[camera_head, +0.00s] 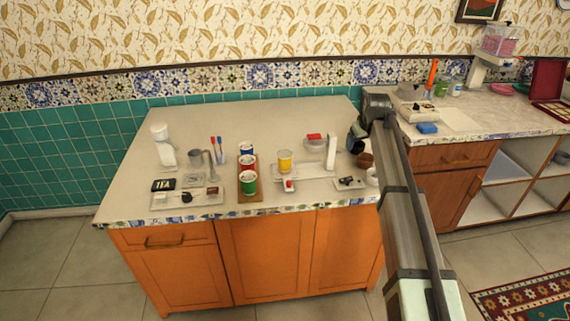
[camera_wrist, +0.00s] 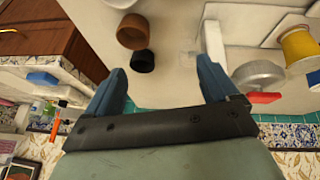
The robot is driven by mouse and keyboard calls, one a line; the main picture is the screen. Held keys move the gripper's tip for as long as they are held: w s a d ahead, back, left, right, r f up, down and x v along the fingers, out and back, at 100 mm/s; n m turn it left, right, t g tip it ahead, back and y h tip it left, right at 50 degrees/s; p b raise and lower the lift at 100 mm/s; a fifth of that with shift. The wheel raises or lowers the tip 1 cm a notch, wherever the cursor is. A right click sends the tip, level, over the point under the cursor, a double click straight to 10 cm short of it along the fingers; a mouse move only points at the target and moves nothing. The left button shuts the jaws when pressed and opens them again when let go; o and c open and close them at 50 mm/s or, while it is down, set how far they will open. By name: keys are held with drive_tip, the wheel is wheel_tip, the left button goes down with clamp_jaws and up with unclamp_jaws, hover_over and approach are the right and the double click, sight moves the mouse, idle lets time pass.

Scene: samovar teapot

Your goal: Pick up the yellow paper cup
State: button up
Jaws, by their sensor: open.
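The yellow paper cup (camera_head: 285,162) stands upright near the front middle of the counter, on or beside a small white stand; I cannot tell which. In the wrist view the yellow cup (camera_wrist: 300,47) shows at the right edge, partly cut off. My gripper (camera_head: 356,138) is to the right of the cup, above the counter's right part, apart from the cup. In the wrist view my gripper (camera_wrist: 161,72) has its two blue fingers spread, with nothing between them.
A wooden tray (camera_head: 239,196) with several coloured cups stands left of the yellow cup. A metal bowl (camera_head: 314,145) and a white upright piece (camera_head: 331,150) stand between it and my gripper. A brown bowl (camera_head: 365,160) is below my gripper. The counter's back is clear.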

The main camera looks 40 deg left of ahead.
drive_tip(key=s+a+r+n+g, duration=0.1)
drive_tip(key=s+a+r, duration=0.2)
drive_tip(key=s+a, duration=0.5)
drive_tip(key=n+g+y, duration=0.1)
drive_tip(key=n+g, duration=0.1)
approach(285, 154)
drive_tip(key=x, duration=0.2)
drive_tip(key=s+x, duration=0.1)
drive_tip(key=x, duration=0.5)
drive_tip(key=shift+s+d+f, duration=0.2)
drive_tip(key=shift+s+d, duration=0.1)
drive_tip(key=shift+d, duration=0.05)
drive_tip(key=c, duration=0.7)
